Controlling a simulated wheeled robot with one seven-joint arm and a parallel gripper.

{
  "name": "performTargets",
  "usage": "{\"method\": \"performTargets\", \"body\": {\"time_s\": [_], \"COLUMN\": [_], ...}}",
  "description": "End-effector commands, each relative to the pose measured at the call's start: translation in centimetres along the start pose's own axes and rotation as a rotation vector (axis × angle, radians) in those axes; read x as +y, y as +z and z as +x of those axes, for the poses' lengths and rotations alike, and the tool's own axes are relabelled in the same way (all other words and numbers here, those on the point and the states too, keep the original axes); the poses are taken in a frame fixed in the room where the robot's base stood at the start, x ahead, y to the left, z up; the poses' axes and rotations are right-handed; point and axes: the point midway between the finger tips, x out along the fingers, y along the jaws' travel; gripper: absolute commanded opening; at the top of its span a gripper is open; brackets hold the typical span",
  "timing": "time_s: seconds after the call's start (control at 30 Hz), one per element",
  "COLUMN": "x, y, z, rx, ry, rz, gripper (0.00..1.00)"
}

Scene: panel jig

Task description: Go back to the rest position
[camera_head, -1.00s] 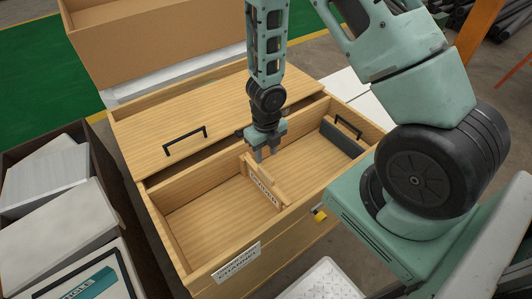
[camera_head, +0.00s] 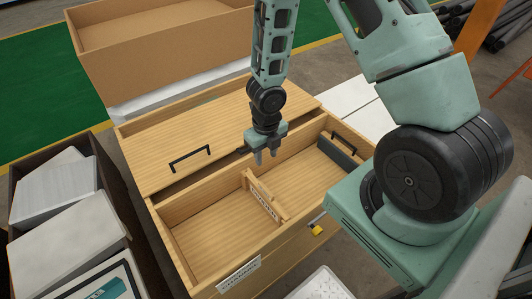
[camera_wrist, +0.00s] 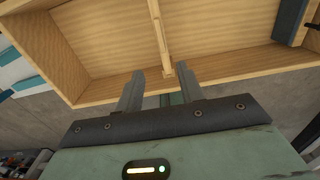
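My gripper (camera_head: 266,157) hangs above the open wooden drawer box, close to the top of the wooden divider (camera_head: 264,197). In the wrist view my gripper (camera_wrist: 160,92) shows two fingers spread apart with nothing between them. The divider (camera_wrist: 160,35) stands across the box beyond the fingertips, apart from them. The box (camera_wrist: 110,88) has its wooden wall near the fingers in that view. In the head view the box (camera_head: 183,245) is split by the divider into two compartments, the left one empty.
A dark grey block (camera_head: 338,152) sits at the right end of the box. A wooden lid with a black handle (camera_head: 190,159) lies behind it. A cardboard box (camera_head: 160,45) stands at the back. A dark crate of pale boxes (camera_head: 70,210) stands at left.

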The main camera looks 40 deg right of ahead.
Motion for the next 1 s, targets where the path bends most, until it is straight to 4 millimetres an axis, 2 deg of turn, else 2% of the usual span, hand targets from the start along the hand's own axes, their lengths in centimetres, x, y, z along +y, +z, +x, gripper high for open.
{"method": "performTargets", "body": {"time_s": [0.57, 0.63, 0.77, 0.87, 1.0], "x": [0.0, 0.3, 2.1, 4.4, 8.1], "y": [0.0, 0.2, 0.9, 0.6, -1.9], "z": [0.0, -0.6, -4.0, -8.1, -13.7], "rx": [0.0, -0.01, -0.058, -0.109, -0.154], "ry": [0.0, -0.006, -0.034, -0.048, -0.03], "rz": [0.0, 0.037, 0.28, 0.6, 1.095], "gripper": [0.38, 0.38, 0.38, 0.38, 0.38]}}
